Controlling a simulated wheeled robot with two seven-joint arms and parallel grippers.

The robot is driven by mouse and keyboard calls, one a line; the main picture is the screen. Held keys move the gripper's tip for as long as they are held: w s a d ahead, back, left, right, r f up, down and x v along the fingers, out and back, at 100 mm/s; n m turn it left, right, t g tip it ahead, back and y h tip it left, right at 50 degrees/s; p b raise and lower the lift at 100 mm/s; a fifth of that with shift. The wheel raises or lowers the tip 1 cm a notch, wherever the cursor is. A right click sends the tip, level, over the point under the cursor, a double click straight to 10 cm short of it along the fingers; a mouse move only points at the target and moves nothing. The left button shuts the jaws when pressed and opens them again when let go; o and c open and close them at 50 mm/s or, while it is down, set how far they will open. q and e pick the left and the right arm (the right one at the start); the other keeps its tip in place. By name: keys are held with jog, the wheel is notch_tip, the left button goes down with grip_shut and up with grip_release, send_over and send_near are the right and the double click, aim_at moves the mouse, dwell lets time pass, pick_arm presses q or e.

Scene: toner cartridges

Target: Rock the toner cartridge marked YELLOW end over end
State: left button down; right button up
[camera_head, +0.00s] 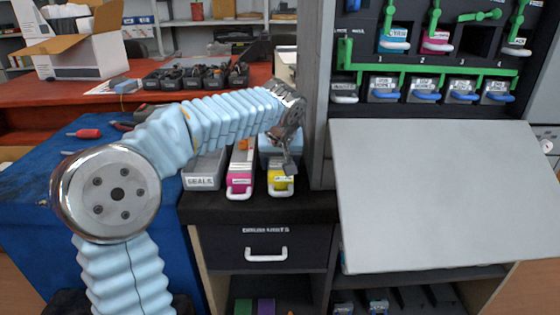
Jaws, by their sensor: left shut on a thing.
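The yellow toner cartridge (281,182) has a yellow front end with a small label and a white handle. It stands on the dark counter top, left of the printer's grey side panel. My left gripper (288,163) reaches over it from above, fingers pointing down, and is shut on it. The wrist and fingers hide part of its upper side. I cannot tell whether it touches the counter along its whole length. A magenta cartridge (239,181) lies just to its left. My right gripper is not in view.
A grey box labelled SEALS (203,182) stands left of the magenta cartridge. The printer's grey open panel (440,195) spreads to the right, with green levers above it. A drawer with a white handle (265,256) is below the counter. A black tray (195,77) sits on the red bench.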

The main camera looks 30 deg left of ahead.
pick_arm(q)
jog(key=shift+r+p, duration=2.25)
jog(key=shift+r, duration=1)
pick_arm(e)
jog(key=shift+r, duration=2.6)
pick_arm(q)
jog(key=shift+r, duration=0.1)
notch_tip(320, 180, up, 10)
jog(key=p, duration=0.3)
jog(key=shift+p, duration=0.3)
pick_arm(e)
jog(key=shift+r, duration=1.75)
pick_arm(q)
jog(key=t+y+b, duration=0.2)
jog(key=t+b, duration=0.2)
jog(key=b, duration=0.6)
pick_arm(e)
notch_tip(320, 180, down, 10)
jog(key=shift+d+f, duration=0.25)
